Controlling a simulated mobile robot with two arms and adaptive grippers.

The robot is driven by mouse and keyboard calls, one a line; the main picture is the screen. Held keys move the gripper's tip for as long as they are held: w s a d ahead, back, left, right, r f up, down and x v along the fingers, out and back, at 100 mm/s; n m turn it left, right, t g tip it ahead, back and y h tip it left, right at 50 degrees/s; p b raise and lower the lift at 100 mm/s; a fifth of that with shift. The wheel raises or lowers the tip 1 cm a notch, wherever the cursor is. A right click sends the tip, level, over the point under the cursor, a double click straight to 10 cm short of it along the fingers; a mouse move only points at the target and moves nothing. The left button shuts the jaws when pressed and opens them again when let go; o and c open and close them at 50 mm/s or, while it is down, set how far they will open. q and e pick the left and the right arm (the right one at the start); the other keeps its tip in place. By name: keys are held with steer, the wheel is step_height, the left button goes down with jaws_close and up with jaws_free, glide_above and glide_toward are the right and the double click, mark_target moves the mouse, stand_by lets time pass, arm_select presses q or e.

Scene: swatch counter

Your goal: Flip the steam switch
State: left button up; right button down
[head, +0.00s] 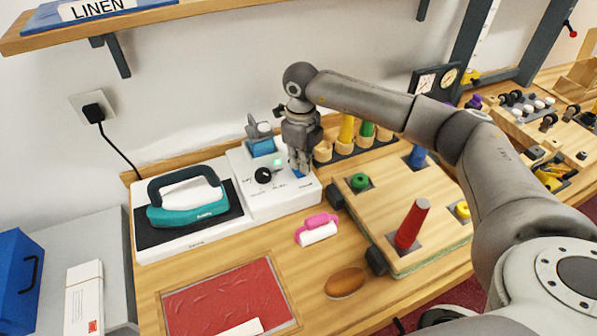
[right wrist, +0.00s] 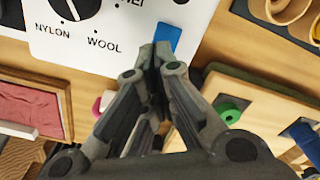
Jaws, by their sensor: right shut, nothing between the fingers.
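The steam switch is a blue rocker (right wrist: 168,37) on the white control panel (right wrist: 120,40) of the iron station; in the head view a bit of blue (head: 299,173) shows at the fingertips. My right gripper (head: 300,170) points down over the panel's right part. Its fingers (right wrist: 155,52) are shut and empty, with the tips right beside the near end of the blue rocker. I cannot tell whether they touch it. The switch's tilt is not clear. A small green light (head: 277,162) shows on the panel. My left gripper is not in view.
A black dial (head: 263,175) sits left of the switch, and a teal iron (head: 187,205) rests further left. A wooden board (head: 385,205) with coloured knobs stands to the right. A pink lint roller (head: 317,229) and a brown oval (head: 345,282) lie in front.

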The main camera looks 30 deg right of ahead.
mark_target(301, 175)
steer(key=shift+f+b, duration=1)
steer(key=shift+f, duration=0.3)
stand_by(0.8)
steer(key=shift+s+r, duration=0.1)
steer(key=shift+r, duration=0.05)
steer(key=shift+r+p, duration=0.75)
steer(key=shift+r, duration=0.15)
steer(key=shift+r+p, duration=1.35)
steer(key=shift+r, duration=1.2)
steer(key=shift+f, duration=0.15)
